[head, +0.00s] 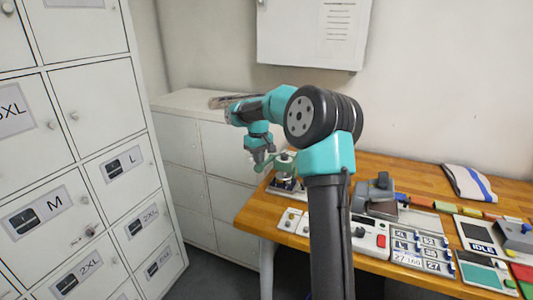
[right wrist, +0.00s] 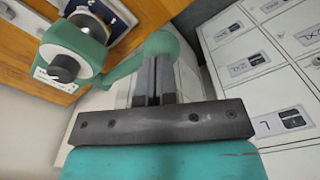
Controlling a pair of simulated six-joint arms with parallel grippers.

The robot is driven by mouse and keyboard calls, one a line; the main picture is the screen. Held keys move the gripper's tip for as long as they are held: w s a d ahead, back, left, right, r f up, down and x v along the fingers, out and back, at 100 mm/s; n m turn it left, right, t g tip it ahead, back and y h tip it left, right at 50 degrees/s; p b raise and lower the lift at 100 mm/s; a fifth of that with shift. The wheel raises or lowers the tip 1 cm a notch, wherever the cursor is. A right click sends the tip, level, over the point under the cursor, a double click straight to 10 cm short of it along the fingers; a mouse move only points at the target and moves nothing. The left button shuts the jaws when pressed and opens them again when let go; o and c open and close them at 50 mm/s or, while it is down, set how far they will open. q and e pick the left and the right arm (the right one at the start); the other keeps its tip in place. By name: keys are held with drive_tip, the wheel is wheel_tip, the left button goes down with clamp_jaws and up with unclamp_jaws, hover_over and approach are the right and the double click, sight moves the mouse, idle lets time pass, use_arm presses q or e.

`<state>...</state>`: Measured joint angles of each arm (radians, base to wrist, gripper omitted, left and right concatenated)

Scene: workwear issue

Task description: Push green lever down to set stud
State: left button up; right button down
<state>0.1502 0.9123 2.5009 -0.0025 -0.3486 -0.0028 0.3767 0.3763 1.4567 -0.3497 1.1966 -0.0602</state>
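The press with the green lever (head: 268,161) stands at the left end of the wooden bench. In the right wrist view its green body (right wrist: 76,48) with a dark round knob is at upper left, and the lever (right wrist: 125,68) reaches from it to my fingertips. My right gripper (head: 259,157) points down at the lever's outer end. In the right wrist view the fingers (right wrist: 155,62) are close together, in front of the lever's end, which they partly cover; whether they touch it is unclear. The stud and the press's lower tooling cannot be made out. My left gripper is not in view.
Size-labelled lockers (head: 80,150) stand at left, and a low white cabinet (head: 185,160) stands behind my gripper. The bench (head: 390,170) holds a grey device (head: 378,190), number tiles (head: 415,247), a panel reading IDLE (head: 478,235) and a folded striped cloth (head: 468,183).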

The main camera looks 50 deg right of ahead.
drive_tip(key=shift+a+f, duration=0.1)
drive_tip(key=shift+f, duration=0.85)
wheel_tip(320, 180, up, 13)
idle(2.2)
drive_tip(key=shift+r, duration=0.1)
drive_tip(key=w+a+f+n+y, duration=0.1)
drive_tip(key=a+f, duration=0.6)
drive_tip(key=f, duration=0.5)
drive_tip(key=w+a+f+y, duration=0.1)
drive_tip(key=w+a+f, duration=0.1)
drive_tip(key=a+f, duration=0.7)
drive_tip(key=w+a+f+n+y, duration=0.1)
drive_tip(key=a+f, duration=0.4)
drive_tip(key=f, duration=0.9)
drive_tip(key=s+a+f, duration=0.9)
drive_tip(key=a+f, duration=0.1)
drive_tip(key=f, duration=0.2)
drive_tip(key=s+a+f, duration=0.2)
drive_tip(key=s+a, duration=0.1)
drive_tip(key=s, duration=0.3)
drive_tip(key=s+a+f+m, duration=0.1)
drive_tip(key=s+a+f, duration=0.2)
drive_tip(key=s, duration=0.4)
drive_tip(key=shift+s+a+t+y, duration=0.25)
drive_tip(key=shift+a+t+y, duration=0.05)
drive_tip(key=shift+t+y, duration=0.1)
